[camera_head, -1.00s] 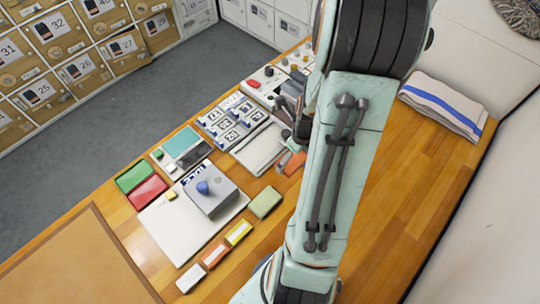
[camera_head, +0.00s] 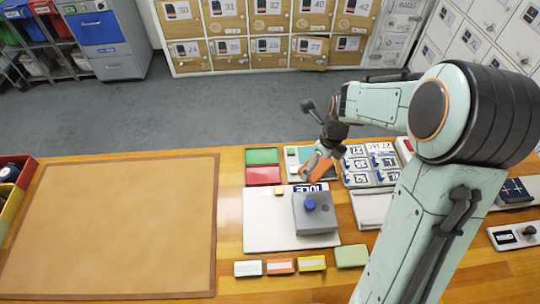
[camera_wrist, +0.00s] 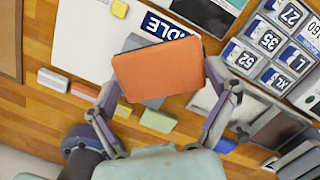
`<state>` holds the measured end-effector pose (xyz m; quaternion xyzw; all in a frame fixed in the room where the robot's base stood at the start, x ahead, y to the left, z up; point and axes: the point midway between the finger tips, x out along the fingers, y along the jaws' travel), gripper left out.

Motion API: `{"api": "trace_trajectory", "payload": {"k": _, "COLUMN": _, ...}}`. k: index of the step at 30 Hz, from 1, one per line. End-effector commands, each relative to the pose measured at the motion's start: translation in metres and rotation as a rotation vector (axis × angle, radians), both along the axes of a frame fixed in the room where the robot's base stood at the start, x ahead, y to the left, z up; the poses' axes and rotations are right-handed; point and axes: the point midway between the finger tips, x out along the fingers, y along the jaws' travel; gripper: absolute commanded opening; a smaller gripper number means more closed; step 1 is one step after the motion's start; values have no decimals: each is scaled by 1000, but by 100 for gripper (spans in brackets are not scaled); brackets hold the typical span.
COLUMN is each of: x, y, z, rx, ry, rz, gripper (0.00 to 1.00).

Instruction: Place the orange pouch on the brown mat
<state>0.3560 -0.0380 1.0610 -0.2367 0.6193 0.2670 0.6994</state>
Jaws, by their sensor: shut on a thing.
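The orange pouch (camera_wrist: 157,70) is between the two fingers of my gripper (camera_wrist: 160,95) in the wrist view, gripped at its sides. In the head view the pouch (camera_head: 322,168) shows partly behind my gripper (camera_head: 316,163), which hangs over the back of the table near the red and green trays. The brown mat (camera_head: 115,225) lies flat and bare on the left part of the table, well to the left of my gripper. Only a strip of the mat (camera_wrist: 10,40) shows at the upper left of the wrist view.
A white board (camera_head: 265,225) with a grey box (camera_head: 315,212) lies right of the mat. Several small blocks (camera_head: 281,266) line its front. Red (camera_head: 263,176) and green trays (camera_head: 262,156) stand behind it. Number tags (camera_head: 370,163) lie to the right. Colored bins (camera_head: 12,195) stand at far left.

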Motion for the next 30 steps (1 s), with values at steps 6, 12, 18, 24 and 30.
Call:
{"api": "trace_trajectory", "payload": {"k": 6, "x": 9, "y": 140, "z": 6, "rx": 1, "ry": 1, "rz": 358, "gripper": 50}}
{"api": "trace_trajectory", "payload": {"k": 12, "x": -25, "y": 245, "z": 6, "rx": 0, "ry": 3, "rz": 634, "gripper": 50}}
{"api": "trace_trajectory", "payload": {"k": 18, "x": -65, "y": 296, "z": 2, "rx": -1, "ry": 0, "rz": 799, "gripper": 50}}
{"api": "trace_trajectory", "payload": {"k": 24, "x": -66, "y": 320, "z": -6, "rx": 1, "ry": 2, "rz": 843, "gripper": 50}}
{"api": "trace_trajectory", "payload": {"k": 30, "x": -28, "y": 357, "z": -30, "rx": 0, "ry": 0, "rz": 842, "gripper": 50}}
